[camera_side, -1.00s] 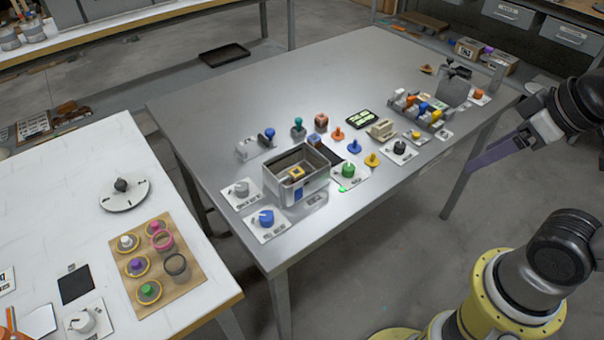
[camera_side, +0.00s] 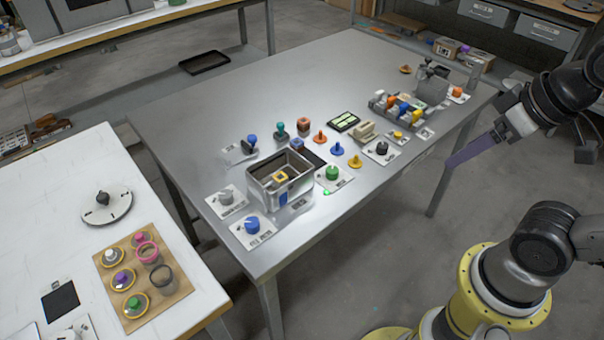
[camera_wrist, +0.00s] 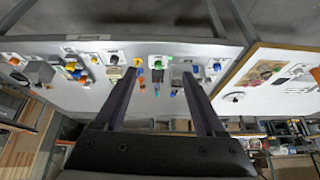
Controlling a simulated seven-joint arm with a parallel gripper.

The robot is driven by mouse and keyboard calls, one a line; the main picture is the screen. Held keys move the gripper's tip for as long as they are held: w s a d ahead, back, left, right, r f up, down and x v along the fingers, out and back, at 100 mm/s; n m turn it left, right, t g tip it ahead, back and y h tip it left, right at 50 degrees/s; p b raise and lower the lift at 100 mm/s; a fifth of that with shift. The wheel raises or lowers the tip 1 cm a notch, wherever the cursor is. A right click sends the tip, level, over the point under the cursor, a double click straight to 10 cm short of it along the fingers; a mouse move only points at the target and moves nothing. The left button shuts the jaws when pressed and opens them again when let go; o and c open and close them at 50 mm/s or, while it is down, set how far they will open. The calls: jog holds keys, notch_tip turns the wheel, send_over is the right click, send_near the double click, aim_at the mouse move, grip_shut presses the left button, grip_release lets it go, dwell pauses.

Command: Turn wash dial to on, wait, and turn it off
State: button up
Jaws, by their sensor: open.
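Several dials on labelled plates stand on the metal table: a blue one (camera_side: 252,225), a grey one (camera_side: 226,197), a green one (camera_side: 333,173), a black one (camera_side: 382,148) and an orange one (camera_side: 457,92). The labels are too small to read, so I cannot tell which is the wash dial. A small green spot (camera_side: 326,192) glows beside the green dial's plate. My gripper (camera_side: 451,164) is open and empty, off the table's right edge and apart from every dial. In the wrist view its two fingers (camera_wrist: 160,76) are spread, with the table beyond them.
An open metal box (camera_side: 265,181) stands between the blue and green dials. Small coloured pegs, stamps and a rack of coloured blocks (camera_side: 378,108) crowd the table's middle and right. A white table (camera_side: 60,190) with a tan board of pots is at left. The metal table's far left is clear.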

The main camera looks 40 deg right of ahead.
jog(key=w+r+m, duration=0.3)
jog(key=w+r, duration=0.2)
jog(key=w, duration=0.2)
jog(key=m+g, duration=0.3)
jog(key=g, duration=0.3)
send_over(332, 169)
notch_tip(332, 169, down, 16)
notch_tip(332, 169, down, 14)
jog(key=shift+f, duration=0.15)
grip_shut()
